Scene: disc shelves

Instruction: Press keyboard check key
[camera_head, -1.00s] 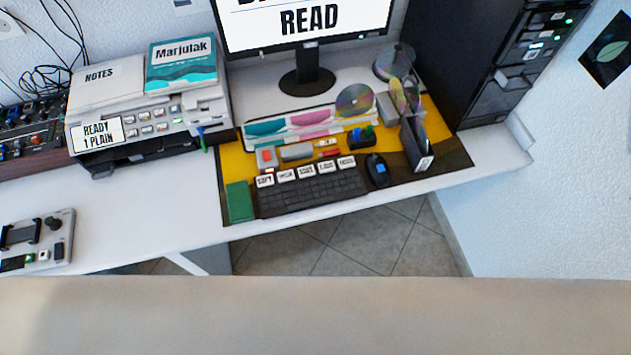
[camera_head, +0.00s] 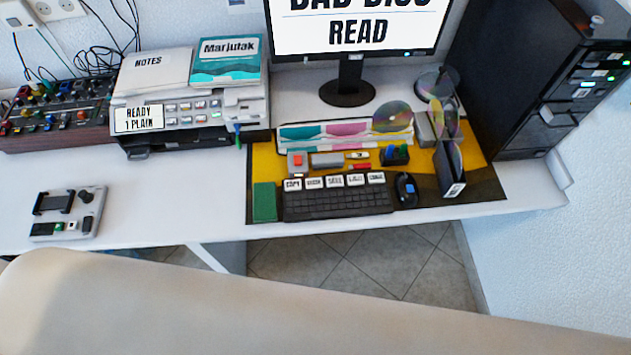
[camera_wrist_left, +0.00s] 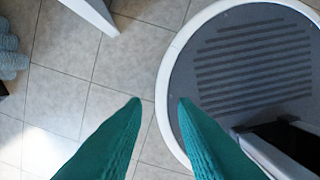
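The black keyboard (camera_head: 338,203) lies on the yellow and black mat at the front of the desk. A row of several white labelled keys stands along its back edge. The leftmost label (camera_head: 292,184) looks like "COPY"; the others, such as the second one (camera_head: 314,183), are too small to read surely. My left gripper (camera_wrist_left: 159,102) shows only in the left wrist view, with two teal fingers apart and nothing between them. It is above the tiled floor, with no keyboard in that view. My right gripper is not in view.
A disc holder (camera_head: 450,170), printer (camera_head: 190,110) and grey device (camera_head: 68,213) are on the desk.

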